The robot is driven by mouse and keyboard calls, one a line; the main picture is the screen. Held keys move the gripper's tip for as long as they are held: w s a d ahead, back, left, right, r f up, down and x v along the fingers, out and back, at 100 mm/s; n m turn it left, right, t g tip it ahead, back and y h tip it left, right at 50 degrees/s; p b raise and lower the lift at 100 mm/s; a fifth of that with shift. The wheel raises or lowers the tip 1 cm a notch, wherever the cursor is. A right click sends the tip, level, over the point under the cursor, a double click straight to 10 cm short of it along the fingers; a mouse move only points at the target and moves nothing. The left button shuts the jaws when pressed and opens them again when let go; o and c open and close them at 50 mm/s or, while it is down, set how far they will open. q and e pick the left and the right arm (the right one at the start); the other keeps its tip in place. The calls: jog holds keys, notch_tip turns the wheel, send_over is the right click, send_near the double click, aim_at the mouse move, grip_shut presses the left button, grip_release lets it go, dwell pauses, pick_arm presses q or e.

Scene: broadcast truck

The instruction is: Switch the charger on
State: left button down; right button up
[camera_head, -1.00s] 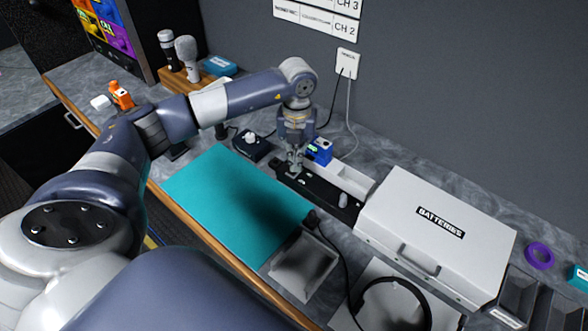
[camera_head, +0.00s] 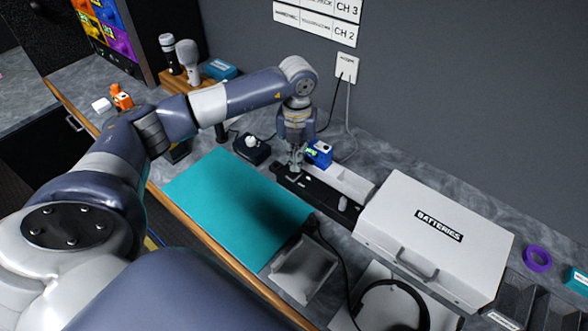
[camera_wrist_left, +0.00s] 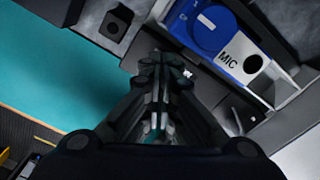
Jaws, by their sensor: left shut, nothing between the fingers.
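The charger (camera_head: 323,203) is a long black base with a pale trough along its back, lying on the counter behind the teal mat. A blue block (camera_head: 319,154) stands at its left end; in the left wrist view the blue block (camera_wrist_left: 221,36) is labelled MIC. My left gripper (camera_head: 295,166) points down over the charger's left end, just in front of the blue block. Its fingers (camera_wrist_left: 164,62) are shut and empty. A small white detail shows beside the fingertips in the wrist view; I cannot tell if it is a switch or if they touch it. My right gripper is not in view.
A white BATTERIES case (camera_head: 434,235) stands right of the charger. A black box with a white knob (camera_head: 251,147) is to its left. Cables hang from the wall outlet (camera_head: 345,67) behind. The teal mat (camera_head: 236,205) is bare; a grey tray (camera_head: 304,268) and headphones are in front.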

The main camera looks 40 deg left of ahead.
pick_arm(q)
jog(key=shift+r+p, duration=1.35)
jog(key=shift+r, duration=1.1)
jog(key=shift+f, duration=0.1)
